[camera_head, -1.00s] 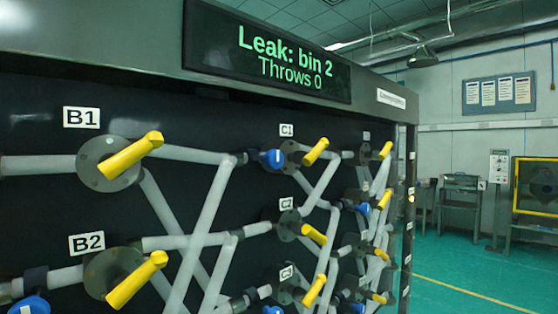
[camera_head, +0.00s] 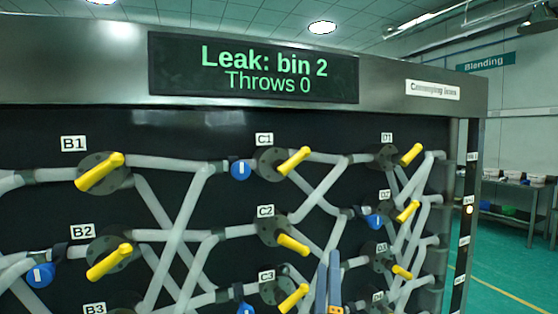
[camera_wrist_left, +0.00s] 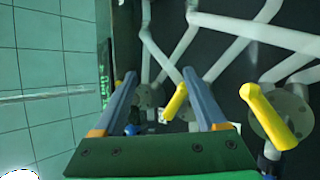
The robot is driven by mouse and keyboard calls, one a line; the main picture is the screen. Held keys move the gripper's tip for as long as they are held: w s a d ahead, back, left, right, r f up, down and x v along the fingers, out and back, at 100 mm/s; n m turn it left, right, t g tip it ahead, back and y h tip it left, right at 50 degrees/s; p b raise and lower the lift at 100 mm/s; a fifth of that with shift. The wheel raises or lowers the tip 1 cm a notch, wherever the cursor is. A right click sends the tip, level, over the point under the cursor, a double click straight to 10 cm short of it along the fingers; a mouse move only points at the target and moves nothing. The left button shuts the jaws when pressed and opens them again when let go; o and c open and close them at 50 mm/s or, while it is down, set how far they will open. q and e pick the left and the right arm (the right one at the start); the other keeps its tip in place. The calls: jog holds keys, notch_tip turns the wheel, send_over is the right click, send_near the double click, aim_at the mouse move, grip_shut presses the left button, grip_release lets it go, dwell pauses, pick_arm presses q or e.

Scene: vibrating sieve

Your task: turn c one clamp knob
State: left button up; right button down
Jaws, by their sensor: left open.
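The C1 label (camera_head: 264,139) sits above a round grey flange with a yellow handle (camera_head: 293,161), which slants up to the right. A blue knob (camera_head: 241,170) with a white mark is on the pipe just left of that flange. My left gripper (camera_head: 329,262) rises from the bottom edge in the head view, below and right of C1, right of the C3 handle. In the left wrist view its two fingers (camera_wrist_left: 160,75) are wide apart and hold nothing. A yellow handle (camera_wrist_left: 175,102) shows between them; I cannot tell which one. My right gripper is not in view.
The dark panel carries crossing grey pipes and other yellow handles at B1 (camera_head: 99,173), B2 (camera_head: 109,262), C2 (camera_head: 293,244) and C3 (camera_head: 293,298). More blue knobs show at left (camera_head: 40,275) and right (camera_head: 375,221). A display (camera_head: 253,68) reads "Leak: bin 2, Throws 0".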

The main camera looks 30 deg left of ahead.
aim_at(242, 169)
pick_arm(q)
jog(key=s+a+r+n+g+y+p, duration=0.1)
jog(key=s+a+r+n+g+y, duration=0.35)
jog(key=r+n+y, duration=0.35)
jog(key=s+a+r+n+g+y, duration=0.3)
jog(key=s+r+n+g, duration=0.25)
jog(key=n, duration=0.45)
jog(key=s+a+r+n+g+y+p, duration=0.1)
jog(key=s+a+r+n+g+y, duration=0.3)
jog(key=r+n+y, duration=0.35)
jog(key=w+n+h+p, duration=0.1)
jog(key=w+h, duration=0.1)
jog(key=h, duration=0.2)
jog(key=w+a+t+h+p, duration=0.1)
jog(key=w+h, duration=0.1)
jog(key=h, duration=0.2)
jog(key=w+f+n+h+p, duration=0.1)
jog(key=w+h, duration=0.1)
jog(key=h, duration=0.2)
jog(key=shift+w+a+n, duration=0.25)
jog(key=shift+a+n, duration=0.05)
jog(key=shift+n, duration=0.05)
jog(key=shift+w+a+f+p, duration=0.15)
jog(key=shift+w+a+p, duration=0.05)
jog(key=shift+p, duration=0.1)
jog(key=shift+d, duration=0.1)
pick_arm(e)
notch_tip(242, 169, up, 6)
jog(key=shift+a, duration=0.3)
